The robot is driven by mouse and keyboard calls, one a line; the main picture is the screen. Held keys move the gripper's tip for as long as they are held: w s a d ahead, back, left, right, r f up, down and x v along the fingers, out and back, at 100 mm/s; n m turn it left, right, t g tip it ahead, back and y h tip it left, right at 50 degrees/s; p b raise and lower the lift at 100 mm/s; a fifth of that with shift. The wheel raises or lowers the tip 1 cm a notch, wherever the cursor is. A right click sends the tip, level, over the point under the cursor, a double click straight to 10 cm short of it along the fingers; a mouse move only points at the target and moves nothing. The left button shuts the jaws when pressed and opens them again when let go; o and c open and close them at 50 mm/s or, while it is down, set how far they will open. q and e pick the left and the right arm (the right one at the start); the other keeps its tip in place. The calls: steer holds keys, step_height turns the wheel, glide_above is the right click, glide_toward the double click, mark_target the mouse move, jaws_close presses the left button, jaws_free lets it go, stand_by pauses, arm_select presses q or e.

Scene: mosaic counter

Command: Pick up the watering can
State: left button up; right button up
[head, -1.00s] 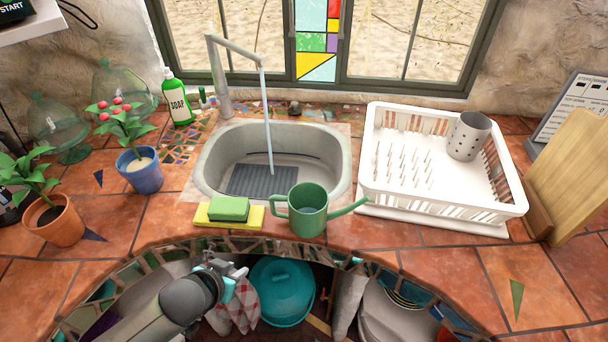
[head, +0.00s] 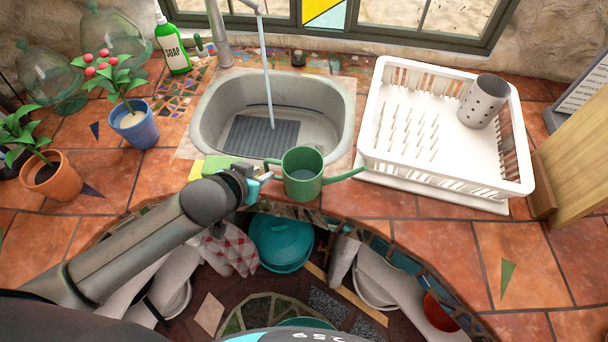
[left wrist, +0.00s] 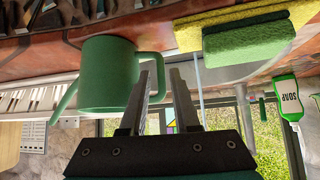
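The green watering can (head: 303,174) stands upright on the tiled counter in front of the sink, its spout to the right and its handle to the left. In the head view my left gripper (head: 262,178) is just left of it, at the handle. In the left wrist view, which looks upside down, the can (left wrist: 106,75) is left of centre. My left gripper (left wrist: 163,76) is open, its fingertips near the handle loop, whose outer end shows in the gap between them. I cannot tell whether they touch it. My right gripper is not in view.
A sponge (left wrist: 248,42) lies just left of the can, mostly hidden by my arm in the head view. Water runs into the sink (head: 323,138) behind. A white dish rack (head: 372,150) stands right. Potted plants (head: 130,122) and a soap bottle (head: 172,48) are left.

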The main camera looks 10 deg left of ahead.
mark_target(272, 167)
arm_select(q)
steer(key=shift+b+x, duration=0.5)
steer(key=shift+x, duration=3.15)
steer(key=shift+w+r, duration=0.15)
jaws_close()
